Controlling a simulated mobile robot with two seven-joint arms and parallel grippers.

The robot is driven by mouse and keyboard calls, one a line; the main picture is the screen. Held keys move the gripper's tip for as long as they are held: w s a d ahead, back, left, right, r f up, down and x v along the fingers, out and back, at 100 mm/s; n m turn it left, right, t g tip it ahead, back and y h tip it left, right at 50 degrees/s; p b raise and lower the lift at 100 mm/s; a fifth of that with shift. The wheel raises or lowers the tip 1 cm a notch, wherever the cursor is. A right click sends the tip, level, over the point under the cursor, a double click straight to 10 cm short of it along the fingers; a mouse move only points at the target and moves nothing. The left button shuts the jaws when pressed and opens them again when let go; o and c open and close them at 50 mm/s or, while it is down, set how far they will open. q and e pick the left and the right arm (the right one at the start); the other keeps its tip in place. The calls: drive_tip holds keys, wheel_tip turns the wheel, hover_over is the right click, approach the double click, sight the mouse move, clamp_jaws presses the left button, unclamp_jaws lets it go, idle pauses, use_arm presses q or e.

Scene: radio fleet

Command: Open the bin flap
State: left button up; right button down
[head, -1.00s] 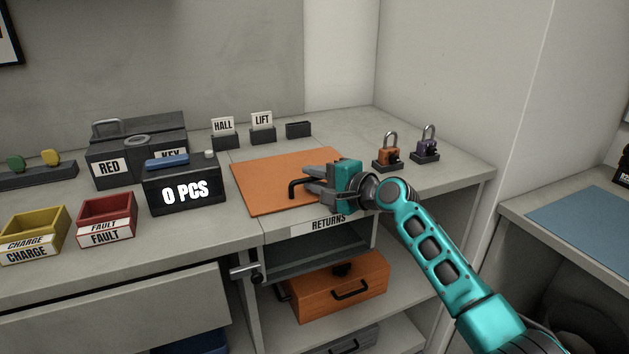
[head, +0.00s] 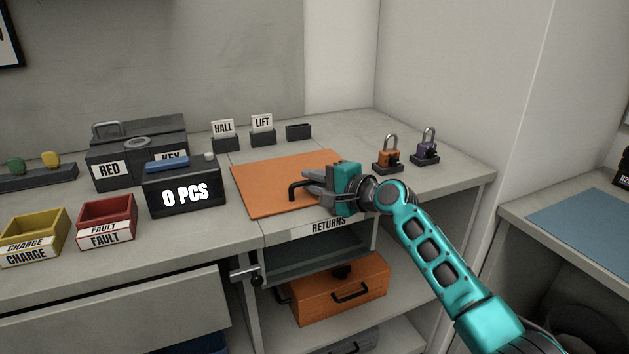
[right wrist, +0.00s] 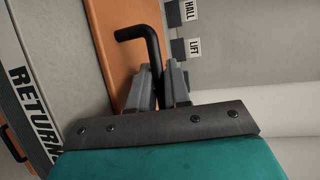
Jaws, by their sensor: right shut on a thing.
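My right gripper (head: 312,187) is shut on a black bent rod (head: 293,190) just above the orange mat on the counter. The right wrist view shows the rod (right wrist: 150,45) rising from between the two grey fingers and bending to the left. A RETURNS label (head: 328,226) is on the counter's front edge, below the gripper. Under it is a grey compartment with a grey panel (head: 318,265) along its lower front. I cannot tell whether this panel is the bin flap or how far it is open. My left gripper is not in view.
A small crank-like handle (head: 246,272) sticks out left of the compartment. An orange case (head: 340,290) is on the shelf below. Two padlocks (head: 387,153) (head: 426,147) stand at the right rear. A display box (head: 184,192) is left of the orange mat (head: 262,188).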

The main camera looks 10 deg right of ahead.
drive_tip(key=shift+w+r+p, duration=0.1)
drive_tip(key=shift+r+p, duration=0.25)
drive_tip(key=shift+r, duration=0.1)
drive_tip(key=shift+w+r+p, duration=0.1)
drive_tip(key=shift+r+p, duration=0.4)
drive_tip(key=shift+r, duration=0.15)
use_arm(q)
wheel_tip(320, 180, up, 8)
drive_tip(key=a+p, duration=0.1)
drive_tip(key=p, duration=0.6)
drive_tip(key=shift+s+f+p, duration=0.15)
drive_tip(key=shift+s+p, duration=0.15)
use_arm(e)
drive_tip(key=w+a+r+g+h, duration=0.1)
drive_tip(key=w+r+g, duration=0.1)
drive_tip(key=w+r, duration=0.3)
wheel_tip(320, 180, up, 4)
drive_tip(key=shift+a+r+m, duration=0.2)
drive_tip(key=shift+a+m, duration=0.15)
drive_tip(key=shift+m, duration=0.05)
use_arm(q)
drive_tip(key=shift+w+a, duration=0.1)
use_arm(e)
drive_tip(key=shift+w, duration=0.1)
